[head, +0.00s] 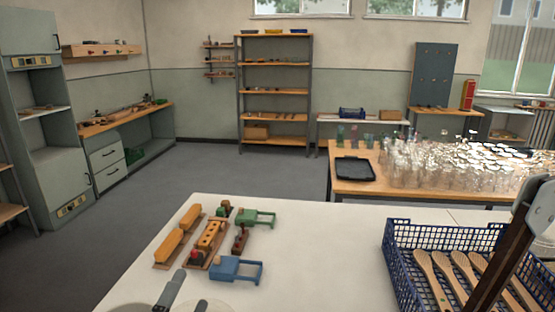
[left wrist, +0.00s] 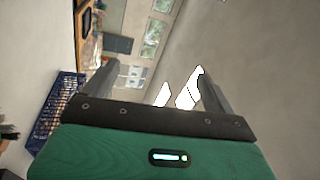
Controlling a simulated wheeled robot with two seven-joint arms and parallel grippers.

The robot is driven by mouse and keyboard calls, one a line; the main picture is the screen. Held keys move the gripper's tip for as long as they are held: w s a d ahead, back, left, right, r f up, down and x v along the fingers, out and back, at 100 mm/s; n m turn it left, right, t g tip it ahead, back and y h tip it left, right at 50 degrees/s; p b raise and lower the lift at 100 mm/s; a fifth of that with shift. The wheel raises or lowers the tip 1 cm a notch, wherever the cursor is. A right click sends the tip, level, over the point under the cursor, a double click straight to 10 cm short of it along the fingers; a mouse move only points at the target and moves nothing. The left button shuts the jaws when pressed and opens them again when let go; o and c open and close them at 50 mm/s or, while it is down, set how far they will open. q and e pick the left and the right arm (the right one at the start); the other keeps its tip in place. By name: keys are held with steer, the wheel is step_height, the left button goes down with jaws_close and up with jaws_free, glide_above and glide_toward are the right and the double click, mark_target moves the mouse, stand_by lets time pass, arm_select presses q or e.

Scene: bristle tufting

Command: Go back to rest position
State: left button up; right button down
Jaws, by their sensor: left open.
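My left gripper (head: 182,292) shows at the bottom left of the head view, over the front of the white table (head: 320,250). In the left wrist view my left gripper (left wrist: 158,82) has its two grey fingers wide apart, with nothing between them. It is open and empty. The wrist camera looks across the room towards a pale wall and windows.
Wooden blocks (head: 180,235), a green frame (head: 257,218) and a blue frame (head: 236,268) stand just beyond my left gripper. The table's middle is clear.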

arm_select(q)
steer(key=s+a+f+n+g+y, duration=0.35)
steer(key=f+n+g, duration=0.2)
steer(key=f, duration=0.35)
steer(key=s+a+f+n+g+y, duration=0.2)
steer(key=s+a+f+n+g, duration=0.15)
steer(key=f+n, duration=0.4)
steer(key=s+f+n+g+h, duration=0.1)
steer(key=s+f+n+g, duration=0.3)
steer(key=s+f+g, duration=0.7)
steer(key=s+d+f+t, duration=0.1)
steer(key=s+f, duration=0.1)
steer(key=f, duration=1.3)
steer(key=s+f+t, duration=0.1)
steer(key=s+f, duration=0.1)
steer(key=f, duration=1.3)
steer(key=s+a+f, duration=0.1)
steer(key=s+f, duration=0.9)
steer(key=s+a+f+g, duration=0.1)
steer(key=s+a+f, duration=0.1)
steer(key=s+f, duration=0.7)
steer(key=shift+s+a+f+m, duration=0.3)
steer(key=shift+s+f+m, duration=0.1)
steer(key=shift+f, duration=0.55)
